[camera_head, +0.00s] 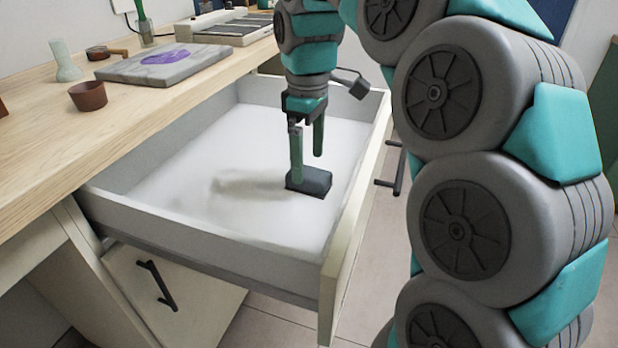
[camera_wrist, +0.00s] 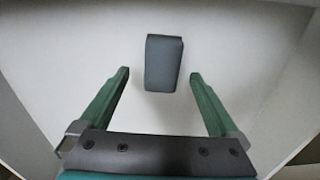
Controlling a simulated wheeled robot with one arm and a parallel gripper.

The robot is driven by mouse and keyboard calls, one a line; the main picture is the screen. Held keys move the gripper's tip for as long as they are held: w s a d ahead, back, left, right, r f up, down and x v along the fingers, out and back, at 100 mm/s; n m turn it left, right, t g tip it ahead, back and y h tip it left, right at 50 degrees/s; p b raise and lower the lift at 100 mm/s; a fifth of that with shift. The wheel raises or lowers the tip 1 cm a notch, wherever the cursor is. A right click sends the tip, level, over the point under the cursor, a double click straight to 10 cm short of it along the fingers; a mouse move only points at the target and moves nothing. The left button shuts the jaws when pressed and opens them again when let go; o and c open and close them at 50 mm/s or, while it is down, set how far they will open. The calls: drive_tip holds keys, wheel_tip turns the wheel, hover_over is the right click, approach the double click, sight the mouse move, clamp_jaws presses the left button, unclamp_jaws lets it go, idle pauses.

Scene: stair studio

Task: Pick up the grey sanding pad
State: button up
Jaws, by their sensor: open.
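The grey sanding pad (camera_head: 310,181) is a small dark grey block lying flat on the floor of the open drawer (camera_head: 240,215). In the wrist view the pad (camera_wrist: 163,63) sits just beyond the fingertips, roughly centred between them. My gripper (camera_head: 308,165) is inside the drawer, pointing down, with its green fingers close to the pad. In the wrist view my gripper (camera_wrist: 160,76) is open, and nothing is between its fingers. In the head view the left finger partly overlaps the pad's edge, and I cannot tell whether it touches.
The drawer's walls surround the pad, and its front panel (camera_head: 352,205) is near on the right. The rest of the drawer looks empty. On the worktop (camera_head: 140,115) are a brown cup (camera_head: 88,96), a grey slab with a purple patch (camera_head: 160,64) and a pale green vase (camera_head: 64,62).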

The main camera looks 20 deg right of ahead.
sight(309, 172)
drive_tip(key=shift+s+f, duration=0.2)
drive_tip(key=shift+f, duration=1.65)
drive_tip(key=shift+c, duration=0.2)
drive_tip(key=c, duration=1.4)
drive_tip(key=shift+r, duration=0.1)
wheel_tip(309, 172, up, 10)
drive_tip(key=shift+f+p, duration=0.1)
drive_tip(key=shift+p, duration=0.2)
